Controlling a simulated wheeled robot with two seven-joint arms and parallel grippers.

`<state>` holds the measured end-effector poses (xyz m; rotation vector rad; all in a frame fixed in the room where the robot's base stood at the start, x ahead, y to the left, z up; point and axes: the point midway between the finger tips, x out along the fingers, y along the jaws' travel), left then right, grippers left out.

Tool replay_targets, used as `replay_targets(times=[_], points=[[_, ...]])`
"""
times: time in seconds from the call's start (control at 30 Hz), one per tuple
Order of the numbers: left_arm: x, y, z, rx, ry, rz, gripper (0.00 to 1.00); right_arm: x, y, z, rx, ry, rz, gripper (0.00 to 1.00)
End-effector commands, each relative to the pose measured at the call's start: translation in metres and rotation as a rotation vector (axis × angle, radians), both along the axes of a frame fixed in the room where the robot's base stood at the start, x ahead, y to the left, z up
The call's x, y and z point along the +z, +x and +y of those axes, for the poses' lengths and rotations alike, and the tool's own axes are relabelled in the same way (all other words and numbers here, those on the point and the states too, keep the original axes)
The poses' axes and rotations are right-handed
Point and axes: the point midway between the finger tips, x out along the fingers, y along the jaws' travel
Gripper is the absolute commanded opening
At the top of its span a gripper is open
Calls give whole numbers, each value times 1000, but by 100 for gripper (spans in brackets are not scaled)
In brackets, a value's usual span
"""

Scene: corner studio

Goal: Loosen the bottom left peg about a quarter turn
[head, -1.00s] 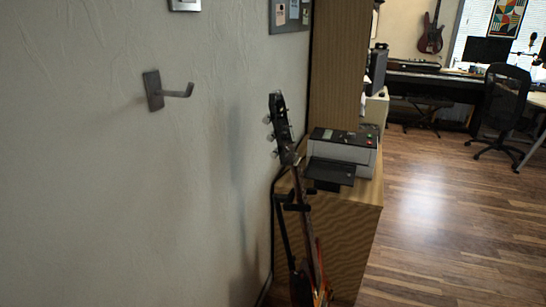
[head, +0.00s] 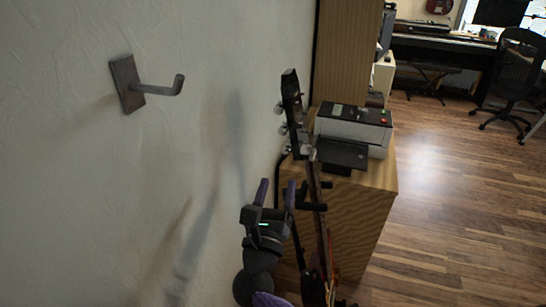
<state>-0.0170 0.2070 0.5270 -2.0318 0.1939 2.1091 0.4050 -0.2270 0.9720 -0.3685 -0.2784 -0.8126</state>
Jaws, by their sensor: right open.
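A guitar (head: 319,240) stands upright on a stand, seen nearly edge-on, with its dark headstock (head: 292,98) at the top. Several small silvery pegs stick out from the headstock's left side. The bottom left peg (head: 286,149) is the lowest of these, near where the headstock meets the neck. My right gripper (head: 275,192) is open and points upward, with its purple-tipped fingers apart. In the picture it is below the bottom left peg, beside the neck, and does not touch the peg. My left gripper is not in view.
A wall with a metal hook (head: 145,87) is close on the left. A wooden cabinet (head: 362,215) with a printer (head: 352,130) on it stands just behind the guitar. A black stand arm (head: 312,206) reaches around the neck. Open floor (head: 450,190) lies to the right.

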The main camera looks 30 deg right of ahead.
Motion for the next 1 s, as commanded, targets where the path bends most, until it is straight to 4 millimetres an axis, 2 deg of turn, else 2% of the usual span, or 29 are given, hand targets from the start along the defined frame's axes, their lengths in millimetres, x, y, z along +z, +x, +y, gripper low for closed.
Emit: replay_targets(times=[0.1,0.3,0.63,0.67,0.93,1.0], points=[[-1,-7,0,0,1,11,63,12,20,-20,-1,-1,-3,63],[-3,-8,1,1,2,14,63,24,45,-43,3,1,1,63],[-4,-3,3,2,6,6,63,27,50,-49,4,4,3,63],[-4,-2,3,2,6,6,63,27,50,-49,4,4,3,58],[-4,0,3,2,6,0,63,26,50,-49,4,4,3,1],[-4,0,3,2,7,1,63,26,50,-49,4,4,3,0]])
